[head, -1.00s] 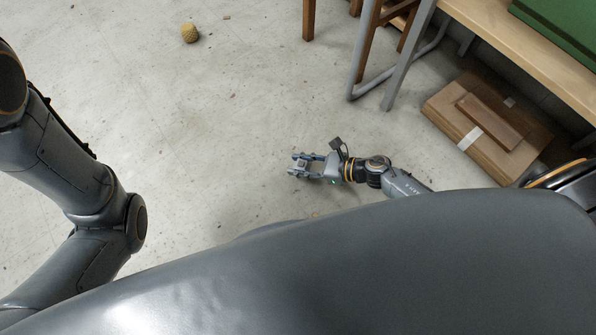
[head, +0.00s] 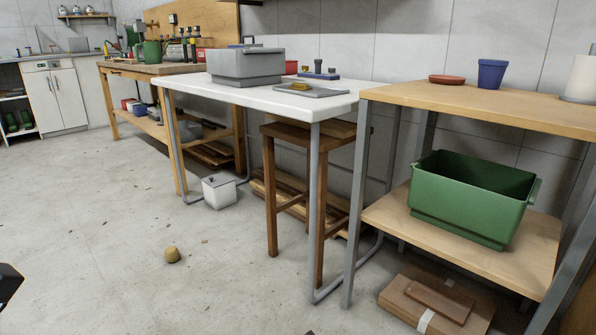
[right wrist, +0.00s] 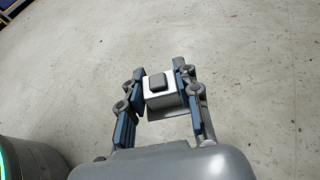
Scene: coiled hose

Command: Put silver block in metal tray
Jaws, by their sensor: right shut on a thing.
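My right gripper (right wrist: 160,92) is shut on the silver block (right wrist: 160,101), seen in the right wrist view. The block has pale sides and a grey raised square on top, and sits between the blue-grey fingers above the concrete floor. In the head view a flat grey metal tray (head: 328,93) lies on the white-topped table (head: 270,101), near its front right part. A yellow-brown item (head: 301,86) is at the tray. My left gripper is out of view.
A grey bin (head: 245,68) stands left of the tray. A wooden shelf table (head: 480,109) with a green crate (head: 460,215) stands to the right. A stool (head: 300,130), white box (head: 219,191) and round yellowish object (head: 172,255) are on the floor. Open floor lies at left.

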